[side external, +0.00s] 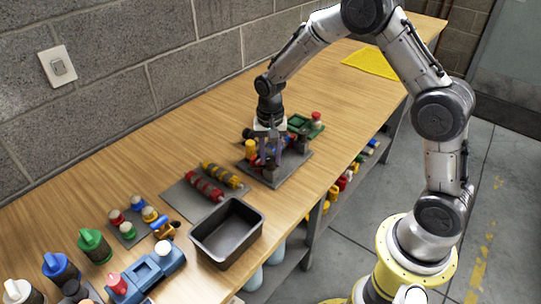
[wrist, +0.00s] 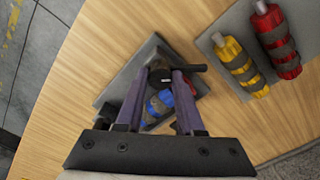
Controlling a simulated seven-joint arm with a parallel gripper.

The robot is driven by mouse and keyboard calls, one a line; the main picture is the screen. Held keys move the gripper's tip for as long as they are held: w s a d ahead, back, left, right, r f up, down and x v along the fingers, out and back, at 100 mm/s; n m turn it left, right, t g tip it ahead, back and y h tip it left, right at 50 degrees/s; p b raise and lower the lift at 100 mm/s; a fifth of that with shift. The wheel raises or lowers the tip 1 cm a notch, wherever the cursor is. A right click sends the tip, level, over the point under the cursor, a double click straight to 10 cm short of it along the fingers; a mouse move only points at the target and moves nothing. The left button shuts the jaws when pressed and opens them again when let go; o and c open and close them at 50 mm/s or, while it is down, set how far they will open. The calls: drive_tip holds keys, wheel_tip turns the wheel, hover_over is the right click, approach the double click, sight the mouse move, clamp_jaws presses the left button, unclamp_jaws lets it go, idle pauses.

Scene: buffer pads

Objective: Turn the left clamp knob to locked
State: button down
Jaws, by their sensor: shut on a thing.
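My gripper (side external: 268,154) points down over a grey base plate (side external: 272,182) in the side view. In the wrist view my gripper (wrist: 161,76) is shut on a dark clamp knob (wrist: 160,73), whose bar (wrist: 190,68) sticks out to the right past the fingertip. A blue ribbed part (wrist: 158,105) lies below the knob, seen between the fingers; some red shows beside the right finger. The fingers hide much of the fixture, and I cannot read the knob's locked or unlocked marks. A second clamp knob is not clearly visible.
A grey pad (side external: 172,192) with red and yellow ribbed parts lies to the left. A black open bin (side external: 227,232) stands at the front edge. Several coloured bottles stand front left. The back right of the bench is mostly clear.

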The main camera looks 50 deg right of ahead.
sight(270, 159)
drive_tip(key=m, duration=0.4)
drive_tip(key=shift+m, duration=0.3)
drive_tip(key=m, duration=0.4)
drive_tip(key=shift+m, duration=0.4)
drive_tip(key=c, duration=0.5)
unclamp_jaws()
wheel_tip(270, 159, up, 14)
drive_tip(key=shift+f, duration=0.1)
idle(0.3)
